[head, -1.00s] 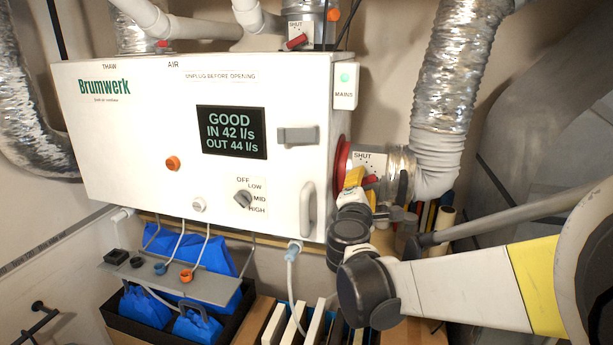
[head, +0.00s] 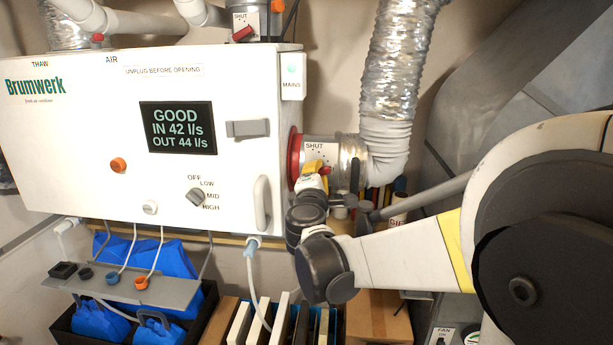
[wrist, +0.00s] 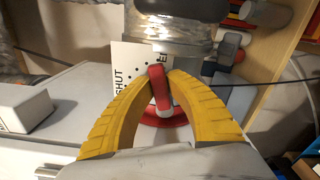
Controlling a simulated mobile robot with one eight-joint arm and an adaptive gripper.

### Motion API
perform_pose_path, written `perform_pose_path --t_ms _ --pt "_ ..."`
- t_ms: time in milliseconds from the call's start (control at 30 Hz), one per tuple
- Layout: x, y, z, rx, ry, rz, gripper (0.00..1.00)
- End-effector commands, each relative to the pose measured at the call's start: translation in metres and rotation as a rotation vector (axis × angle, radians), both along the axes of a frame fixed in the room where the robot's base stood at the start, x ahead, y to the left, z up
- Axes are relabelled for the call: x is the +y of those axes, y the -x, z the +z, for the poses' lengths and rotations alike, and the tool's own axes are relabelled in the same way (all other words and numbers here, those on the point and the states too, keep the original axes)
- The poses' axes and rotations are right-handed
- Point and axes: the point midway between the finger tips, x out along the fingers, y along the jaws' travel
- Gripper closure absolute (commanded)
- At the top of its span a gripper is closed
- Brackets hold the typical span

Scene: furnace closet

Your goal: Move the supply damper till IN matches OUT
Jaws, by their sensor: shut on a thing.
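The white Brumwerk unit (head: 60,150) has a display (head: 178,130) that reads GOOD, IN 42 l/s, OUT 44 l/s. On its right side a duct collar with a SHUT plate (head: 316,148) carries a red damper lever (wrist: 160,88). In the wrist view the two yellow fingers of my gripper (wrist: 161,80) are closed on the red lever, one on each side. The plate (wrist: 124,68) with SHUT and a row of dots is partly hidden behind the fingers. In the head view my gripper (head: 318,172) covers most of the lever.
A silver flexible duct (head: 400,50) rises from the collar. A second red lever (head: 243,34) sits by a SHUT plate on top of the unit. A speed knob (head: 196,197) and a door handle (head: 262,204) are on the front. A shelf with blue items (head: 165,330) stands below.

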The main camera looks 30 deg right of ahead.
Motion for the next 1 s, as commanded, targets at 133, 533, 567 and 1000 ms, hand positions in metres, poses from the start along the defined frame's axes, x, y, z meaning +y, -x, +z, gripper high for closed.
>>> perform_pose_path --t_ms 133,533,567,1000 --pt "0.000 0.000 -0.002 -0.017 -0.026 0.000 1.00" --pt "0.000 0.000 -0.001 -0.016 -0.024 0.000 0.60" --pt "0.000 0.000 -0.001 -0.016 -0.024 0.000 0.60" --pt "0.027 0.039 -0.001 -0.016 -0.024 0.003 0.60"
